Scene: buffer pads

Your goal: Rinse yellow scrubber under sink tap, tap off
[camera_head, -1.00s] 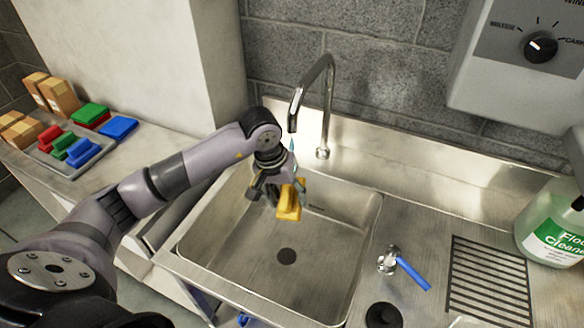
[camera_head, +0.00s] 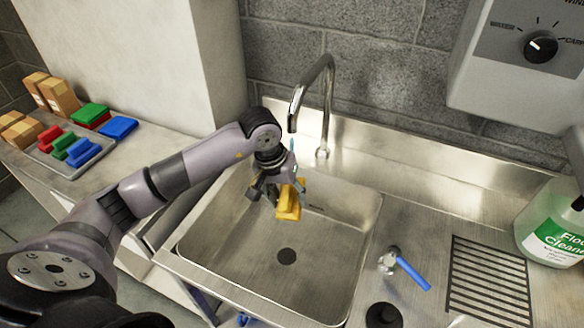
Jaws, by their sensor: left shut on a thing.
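The yellow scrubber (camera_head: 288,203) is held above the sink basin (camera_head: 245,262), near its back. My left gripper (camera_head: 276,188) is shut on it, reaching in from the left. The curved metal tap (camera_head: 328,95) stands behind the sink, its spout just above the gripper. A small bluish streak of water (camera_head: 292,146) shows below the spout. The tap handle with a blue lever (camera_head: 412,272) is on the counter right of the basin. My right gripper is not in view.
A grey tray (camera_head: 70,168) of coloured scrubbers, green and blue pads and cardboard boxes are on the left counter. A floor cleaner bottle (camera_head: 553,225) and a slotted drain panel (camera_head: 490,285) are at right. A wall unit with a knob (camera_head: 540,47) hangs above.

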